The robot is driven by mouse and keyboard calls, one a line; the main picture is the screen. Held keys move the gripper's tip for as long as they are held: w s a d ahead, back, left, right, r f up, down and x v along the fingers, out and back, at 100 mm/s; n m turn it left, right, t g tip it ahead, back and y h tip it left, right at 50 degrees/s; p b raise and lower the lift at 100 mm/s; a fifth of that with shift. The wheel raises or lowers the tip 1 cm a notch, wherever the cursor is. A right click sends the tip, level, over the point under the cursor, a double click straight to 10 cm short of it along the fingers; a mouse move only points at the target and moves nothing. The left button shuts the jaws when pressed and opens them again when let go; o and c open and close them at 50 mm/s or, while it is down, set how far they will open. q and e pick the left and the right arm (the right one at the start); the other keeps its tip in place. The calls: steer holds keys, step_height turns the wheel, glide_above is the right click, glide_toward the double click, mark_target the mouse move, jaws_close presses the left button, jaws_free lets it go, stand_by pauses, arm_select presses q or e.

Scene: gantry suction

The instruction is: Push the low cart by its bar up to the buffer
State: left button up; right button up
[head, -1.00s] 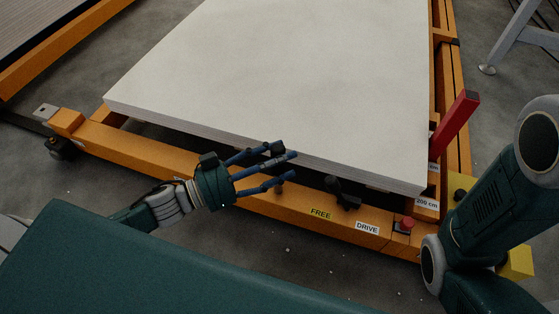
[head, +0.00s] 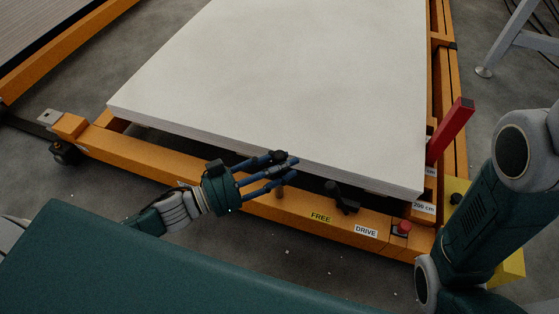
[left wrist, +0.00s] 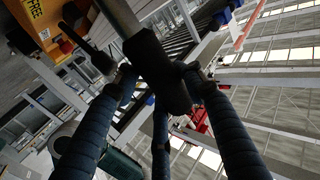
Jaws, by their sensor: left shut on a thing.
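The low cart is an orange frame (head: 140,155) carrying a stack of large pale sheets (head: 280,80). My left gripper (head: 284,168) is at the near side of the cart, its blue fingers over the front beam. In the left wrist view the fingers close around a dark round piece (left wrist: 163,75) on a grey rod, which looks like the cart's bar. The bar is mostly hidden by the hand in the head view. My right arm shows at the right, but its gripper is out of view. I cannot tell which thing is the buffer.
A black lever (head: 342,197) stands beside the FREE and DRIVE labels, with a red button (head: 403,227) to its right. A red post (head: 450,131) and yellow blocks (head: 511,266) are at the right. A grey leg (head: 507,42) stands back right. Bare concrete floor lies around.

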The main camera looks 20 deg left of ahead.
arm_select(q)
steer(key=shift+s+d+g, duration=0.3)
steer(key=shift+s+d, duration=0.05)
steer(key=shift+d, duration=0.15)
steer(key=o, duration=1)
steer(key=shift+w+a, duration=0.1)
steer(key=v, duration=1.2)
steer(key=shift+f, duration=0.15)
